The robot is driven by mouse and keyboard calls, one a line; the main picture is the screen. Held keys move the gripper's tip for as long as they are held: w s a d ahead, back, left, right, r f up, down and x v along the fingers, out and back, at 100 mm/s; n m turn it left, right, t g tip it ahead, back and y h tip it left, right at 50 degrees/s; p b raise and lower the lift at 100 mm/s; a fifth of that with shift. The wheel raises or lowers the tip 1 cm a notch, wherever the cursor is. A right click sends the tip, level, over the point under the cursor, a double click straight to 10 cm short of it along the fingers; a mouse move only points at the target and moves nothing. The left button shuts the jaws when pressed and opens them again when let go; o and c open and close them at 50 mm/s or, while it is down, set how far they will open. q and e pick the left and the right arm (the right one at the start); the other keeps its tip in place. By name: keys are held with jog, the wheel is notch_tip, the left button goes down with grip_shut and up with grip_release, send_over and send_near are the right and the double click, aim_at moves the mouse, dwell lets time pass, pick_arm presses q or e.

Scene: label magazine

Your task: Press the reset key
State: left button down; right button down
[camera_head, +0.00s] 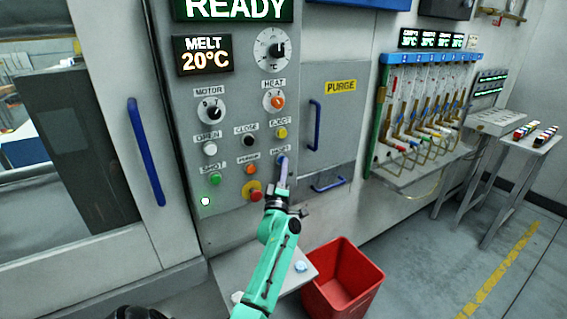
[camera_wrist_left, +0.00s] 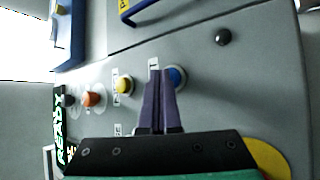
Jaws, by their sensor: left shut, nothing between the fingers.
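The blue button (camera_head: 281,158) sits low in the right column of the grey control panel; its small label is too blurred to read for sure. My left gripper (camera_head: 284,165) is shut and empty, its fingertips right at this button and partly covering it. In the left wrist view the blue button (camera_wrist_left: 177,77) shows just right of the closed fingertips (camera_wrist_left: 160,76). I cannot tell whether they touch it. My right gripper is not in view.
Neighbouring keys are the yellow eject button (camera_head: 281,132), black close button (camera_head: 249,140), orange purge button (camera_head: 250,169) and red stop knob (camera_head: 254,192). A blue handle (camera_head: 316,125) stands out to the right. A red bin (camera_head: 345,283) is below.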

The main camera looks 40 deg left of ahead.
pick_arm(q)
jog(key=shift+s+d+p, duration=0.3)
jog(key=shift+d+p, duration=0.2)
jog(key=shift+d, duration=0.3)
jog(key=shift+d, duration=0.1)
jog(key=d+p, duration=0.1)
jog(key=d, duration=0.1)
jog(key=s+d+p, duration=0.1)
jog(key=d, duration=0.1)
jog(key=shift+s+d, duration=0.2)
jog(key=shift+d, duration=0.1)
dwell(0.6)
